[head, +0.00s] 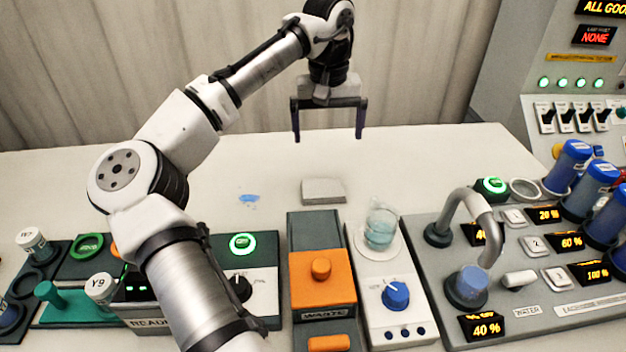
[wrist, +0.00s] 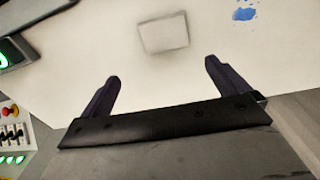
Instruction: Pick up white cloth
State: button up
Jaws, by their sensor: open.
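The white cloth (head: 323,191) is a flat, pale folded block lying on the white table, just behind the dark and orange waste unit. It also shows in the wrist view (wrist: 163,33), near the top, ahead of the fingers. My gripper (head: 329,138) is open and empty, pointing down above the back part of the table, behind and above the cloth. In the wrist view my gripper (wrist: 161,72) has its two dark fingers spread apart, and the cloth lies beyond their tips, not between them.
A blue spill (head: 249,198) lies left of the cloth. A glass beaker (head: 380,226) with pale blue liquid stands on a dial unit in front right. The waste unit (head: 321,265) is in front. A curved grey tap (head: 470,215) rises at right. The table behind the cloth is clear.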

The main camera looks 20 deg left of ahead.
jog(key=p, duration=0.1)
send_over(323, 186)
notch_tip(323, 186, down, 9)
jog(key=shift+s+a+r, duration=0.1)
jog(key=shift+s+r, duration=0.05)
jog(key=shift+w+f+p, duration=0.15)
jog(key=shift+f+p, duration=0.2)
jog(key=shift+f, duration=1)
jog(key=shift+w+f+p, duration=0.1)
jog(key=shift+f+p, duration=0.25)
jog(key=shift+f, duration=0.95)
jog(key=shift+c, duration=0.4)
